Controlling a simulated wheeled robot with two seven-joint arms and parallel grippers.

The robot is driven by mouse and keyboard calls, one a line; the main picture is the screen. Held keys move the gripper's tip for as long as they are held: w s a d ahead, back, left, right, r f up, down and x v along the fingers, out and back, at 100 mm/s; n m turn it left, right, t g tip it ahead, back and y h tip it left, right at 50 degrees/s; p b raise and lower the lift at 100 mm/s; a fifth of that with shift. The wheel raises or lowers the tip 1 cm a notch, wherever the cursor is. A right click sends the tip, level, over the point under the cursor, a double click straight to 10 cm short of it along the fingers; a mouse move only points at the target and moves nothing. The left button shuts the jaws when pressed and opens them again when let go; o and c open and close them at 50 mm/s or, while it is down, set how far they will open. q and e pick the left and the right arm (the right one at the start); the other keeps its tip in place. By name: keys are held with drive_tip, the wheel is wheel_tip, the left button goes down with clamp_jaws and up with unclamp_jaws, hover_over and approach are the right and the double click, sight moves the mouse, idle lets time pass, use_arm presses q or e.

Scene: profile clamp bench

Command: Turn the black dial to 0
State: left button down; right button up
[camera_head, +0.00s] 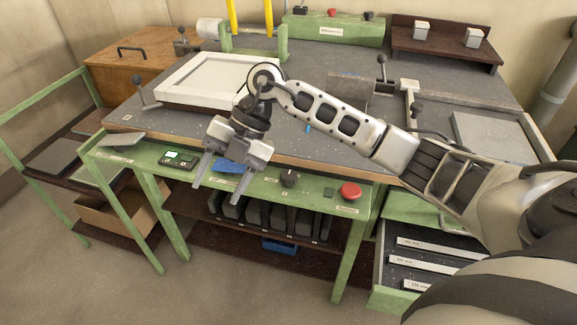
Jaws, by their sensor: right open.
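The black dial (289,178) sits on the green front rail of the bench, left of a red push button. The setting it points to is too small to read. My right gripper (218,196) hangs in front of the rail, to the left of the dial and apart from it. Its two fingers point down and are spread, with nothing between them. A blue object (230,166) on the rail shows partly behind the gripper. My left gripper is not in view.
The red button (349,191) is right of the dial, with a small green switch (328,191) between them. A small display box (178,160) is on the rail at the left. A white frame (190,80) lies on the bench top. An open drawer (425,262) is at the lower right.

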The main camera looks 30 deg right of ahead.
sight(289, 174)
drive_tip(key=w+d+r+m+h, duration=0.2)
drive_tip(key=d+r+h, duration=0.15)
drive_tip(key=d, duration=0.45)
drive_tip(key=w+d+r+m+h, duration=0.2)
drive_tip(key=d+r+m+h, duration=0.15)
drive_tip(key=d, duration=0.45)
drive_tip(key=shift+n+t+h, duration=0.3)
drive_tip(key=shift+n+h, duration=0.05)
drive_tip(key=shift+h, duration=0.05)
drive_tip(key=f, duration=1)
drive_tip(key=s+f, duration=0.1)
drive_tip(key=f, duration=0.5)
drive_tip(key=shift+d, duration=0.3)
drive_tip(key=c, duration=1)
